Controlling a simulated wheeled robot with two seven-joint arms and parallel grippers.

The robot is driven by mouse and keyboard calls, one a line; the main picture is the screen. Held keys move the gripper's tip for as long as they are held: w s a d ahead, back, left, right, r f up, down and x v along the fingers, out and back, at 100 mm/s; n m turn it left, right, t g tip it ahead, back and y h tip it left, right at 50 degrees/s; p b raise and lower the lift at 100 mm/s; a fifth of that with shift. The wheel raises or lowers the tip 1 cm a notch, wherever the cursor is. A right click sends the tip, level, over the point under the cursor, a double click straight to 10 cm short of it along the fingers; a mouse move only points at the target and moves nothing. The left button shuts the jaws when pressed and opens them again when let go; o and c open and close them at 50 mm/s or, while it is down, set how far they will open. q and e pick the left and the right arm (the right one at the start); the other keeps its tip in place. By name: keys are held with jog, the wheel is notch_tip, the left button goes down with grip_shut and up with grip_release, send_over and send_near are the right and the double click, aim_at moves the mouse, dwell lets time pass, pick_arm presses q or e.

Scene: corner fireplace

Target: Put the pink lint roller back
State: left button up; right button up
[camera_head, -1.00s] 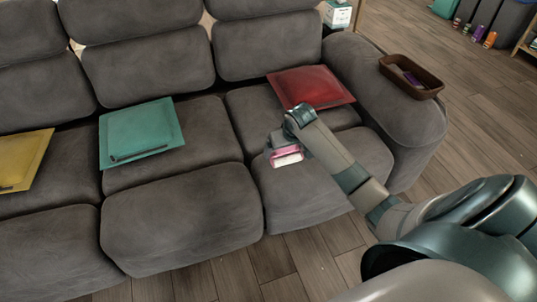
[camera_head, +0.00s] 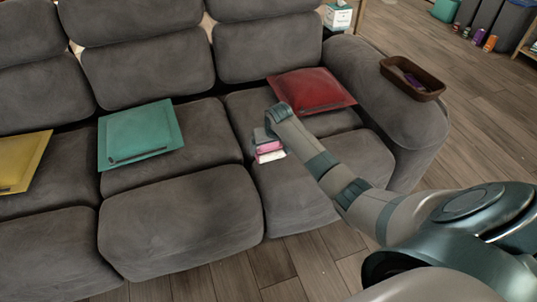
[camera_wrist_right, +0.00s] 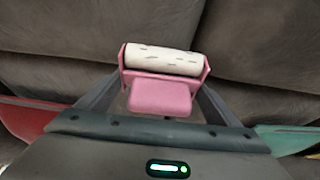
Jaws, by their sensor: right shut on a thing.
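The pink lint roller (camera_head: 268,150) with its white roll is at the end of my right arm, over the sofa's right seat. My right gripper (camera_head: 264,137) is shut on it. In the right wrist view the lint roller (camera_wrist_right: 160,92) sits between the two fingers (camera_wrist_right: 160,100), white roll outward. My left gripper is not in view.
The grey sofa (camera_head: 180,220) carries a yellow cushion (camera_head: 22,160), a teal cushion (camera_head: 140,130) and a red cushion (camera_head: 310,90). A tissue box (camera_head: 338,16) stands behind the armrest.

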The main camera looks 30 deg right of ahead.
aim_at(269, 152)
notch_tip(269, 152, down, 4)
jog(key=shift+r+b, duration=0.25)
jog(key=shift+b, duration=0.05)
jog(key=shift+f, duration=0.25)
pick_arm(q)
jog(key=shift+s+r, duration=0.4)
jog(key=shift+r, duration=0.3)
pick_arm(e)
jog(key=shift+f, duration=0.15)
jog(key=o, duration=0.9)
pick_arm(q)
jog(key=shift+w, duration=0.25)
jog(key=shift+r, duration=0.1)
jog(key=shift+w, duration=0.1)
pick_arm(e)
jog(key=shift+r, duration=0.2)
